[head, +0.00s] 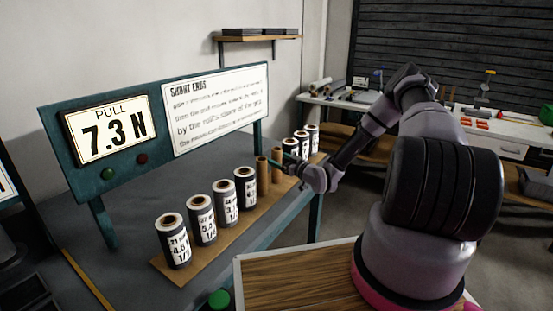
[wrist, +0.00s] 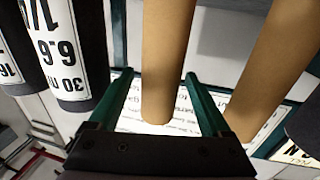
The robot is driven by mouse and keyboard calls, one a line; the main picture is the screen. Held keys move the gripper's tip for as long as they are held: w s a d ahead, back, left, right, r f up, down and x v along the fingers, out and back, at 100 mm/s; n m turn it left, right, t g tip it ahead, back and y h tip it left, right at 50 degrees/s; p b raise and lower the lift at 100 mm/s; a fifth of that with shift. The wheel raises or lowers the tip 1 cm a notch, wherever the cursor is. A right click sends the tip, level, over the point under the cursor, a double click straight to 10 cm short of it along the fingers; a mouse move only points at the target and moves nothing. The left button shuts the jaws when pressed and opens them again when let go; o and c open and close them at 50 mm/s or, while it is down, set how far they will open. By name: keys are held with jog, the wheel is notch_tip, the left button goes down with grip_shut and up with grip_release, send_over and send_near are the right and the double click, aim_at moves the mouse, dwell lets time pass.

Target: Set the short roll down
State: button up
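Several dark rolls with white labels stand upright on a wooden board, a front group (head: 202,219) and a back group (head: 301,143). I cannot tell which one is the short roll. Two bare brown tubes (head: 263,177) stand between the groups. My gripper (head: 288,165) is beside these tubes. In the wrist view, its green fingers (wrist: 158,85) are spread, with one brown tube (wrist: 168,40) between them and a gap on each side. The second brown tube (wrist: 275,70) is to the right of the fingers. A labelled dark roll (wrist: 72,50) is to the left. No roll is in my gripper.
A sign panel with a "PULL 7.3 N" display (head: 104,130) and a "SHORT ENDS" notice (head: 217,108) stands behind the rolls. The grey bench top (head: 120,265) is bare left of the board. A wooden-topped surface (head: 300,280) is in front.

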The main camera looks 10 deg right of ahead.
jog(key=shift+r, duration=0.25)
jog(key=v, duration=1.2)
jog(key=w+d+r+g+h, duration=0.3)
jog(key=d+r+g+h, duration=0.2)
jog(key=d+r, duration=0.15)
jog(key=s+d+r+m+g+h, duration=0.1)
jog(key=s+r+m+h, duration=0.15)
jog(key=r, duration=0.55)
jog(key=s+d+r+m+g+h, duration=0.1)
jog(key=s+r+h, duration=0.2)
jog(key=r, duration=0.6)
jog(key=s+a+r+m+y, duration=0.1)
jog(key=s+a+r+m, duration=0.1)
jog(key=s+r, duration=0.3)
jog(key=s+a+r+m, duration=0.3)
jog(key=s+r, duration=0.3)
jog(key=s, duration=0.6)
jog(key=s+a+r+m+g+y, duration=0.1)
jog(key=s+a+r, duration=0.3)
jog(key=s, duration=0.5)
notch_tip(320, 180, up, 2)
jog(key=shift+s+a+r+m+y, duration=0.1)
jog(key=shift+s+a+m+y, duration=0.2)
jog(key=shift+m, duration=0.45)
